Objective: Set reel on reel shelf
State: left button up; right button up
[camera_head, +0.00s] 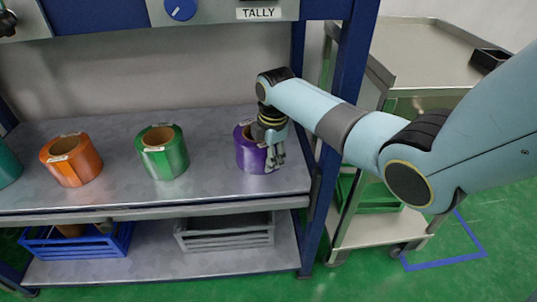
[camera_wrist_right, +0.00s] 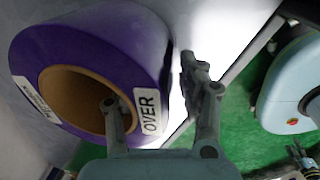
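The purple reel (camera_head: 247,155) stands on the upper shelf (camera_head: 215,190), near its right end. Its brown core and a white label reading OVER show in the right wrist view (camera_wrist_right: 115,35). My right gripper (camera_head: 275,160) is at the reel's right side, pointing down. In the right wrist view, its fingers (camera_wrist_right: 150,82) straddle the reel's wall: one is at the core opening, the other outside the rim. A gap shows between the outer finger and the reel, so the gripper looks open.
A green reel (camera_head: 162,152), an orange reel (camera_head: 71,160) and a teal reel (camera_head: 7,166) stand to the left on the same shelf. A blue crate (camera_head: 78,243) and a grey crate (camera_head: 226,238) sit below. A blue post (camera_head: 345,95) and a cart (camera_head: 420,60) are at the right.

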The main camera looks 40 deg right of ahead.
pick_arm(q)
jog(key=shift+s+d, duration=0.25)
jog(key=shift+s, duration=0.05)
pick_arm(e)
jog(key=shift+o, duration=0.2)
notch_tip(320, 180, up, 3)
jog(key=shift+s+r+p, duration=0.15)
jog(key=shift+r+p, duration=0.05)
jog(key=shift+p, duration=0.7)
pick_arm(q)
jog(key=r+p, duration=0.1)
jog(key=d+r, duration=0.1)
jog(key=shift+r+p, duration=0.35)
pick_arm(e)
jog(key=r, duration=0.4)
jog(key=shift+s+r, duration=0.15)
jog(key=shift+s, duration=0.25)
pick_arm(q)
jog(key=shift+w+a, duration=0.15)
jog(key=shift+w, duration=0.1)
jog(key=shift+s, duration=0.1)
pick_arm(e)
jog(key=shift+a, duration=0.15)
